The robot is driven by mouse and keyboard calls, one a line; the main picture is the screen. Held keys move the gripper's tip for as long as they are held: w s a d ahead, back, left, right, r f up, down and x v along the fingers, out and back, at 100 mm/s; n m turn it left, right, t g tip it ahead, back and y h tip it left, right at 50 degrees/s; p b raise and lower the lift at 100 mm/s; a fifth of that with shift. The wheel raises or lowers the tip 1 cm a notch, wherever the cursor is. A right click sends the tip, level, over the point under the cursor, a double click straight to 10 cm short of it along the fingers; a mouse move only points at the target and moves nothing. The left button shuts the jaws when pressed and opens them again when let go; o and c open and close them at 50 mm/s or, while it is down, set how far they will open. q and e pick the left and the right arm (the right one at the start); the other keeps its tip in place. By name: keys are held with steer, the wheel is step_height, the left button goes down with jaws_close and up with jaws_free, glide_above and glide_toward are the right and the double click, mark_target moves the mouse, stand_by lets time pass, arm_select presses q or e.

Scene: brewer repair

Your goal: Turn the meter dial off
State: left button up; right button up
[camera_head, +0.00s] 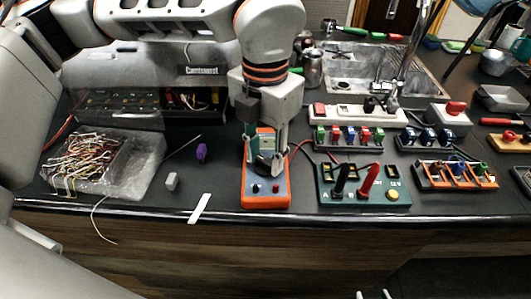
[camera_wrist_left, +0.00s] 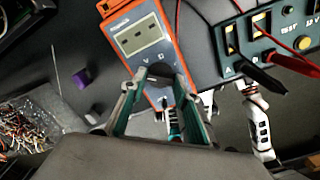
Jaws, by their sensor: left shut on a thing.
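The orange meter (camera_head: 266,190) lies on the dark counter's front part, its grey face up. In the left wrist view the meter (camera_wrist_left: 136,38) shows a pale display with dark marks. Its dark dial (camera_wrist_left: 158,96) sits below the display, partly hidden by my fingers. My left gripper (camera_head: 268,163) reaches down over the meter from above. In the left wrist view the left gripper (camera_wrist_left: 158,88) has its fingertips on both sides of the dial, shut on it. Only two pale fingertips of my right gripper (camera_head: 373,295) show at the bottom edge, spread apart, with nothing seen between them.
A green test board (camera_head: 364,199) with black and red probes stands close right of the meter. A clear bag of wires (camera_head: 100,160), a purple block (camera_head: 201,152) and a grey block (camera_head: 172,181) lie left. A white strip (camera_head: 199,208) lies at the counter edge.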

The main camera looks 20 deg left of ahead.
mark_target(265, 161)
arm_select(q)
steer(key=shift+n, duration=0.8)
steer(key=o, duration=1.1)
steer(key=shift+r, duration=0.1)
step_height(265, 161, up, 12)
steer(key=shift+s, duration=0.1)
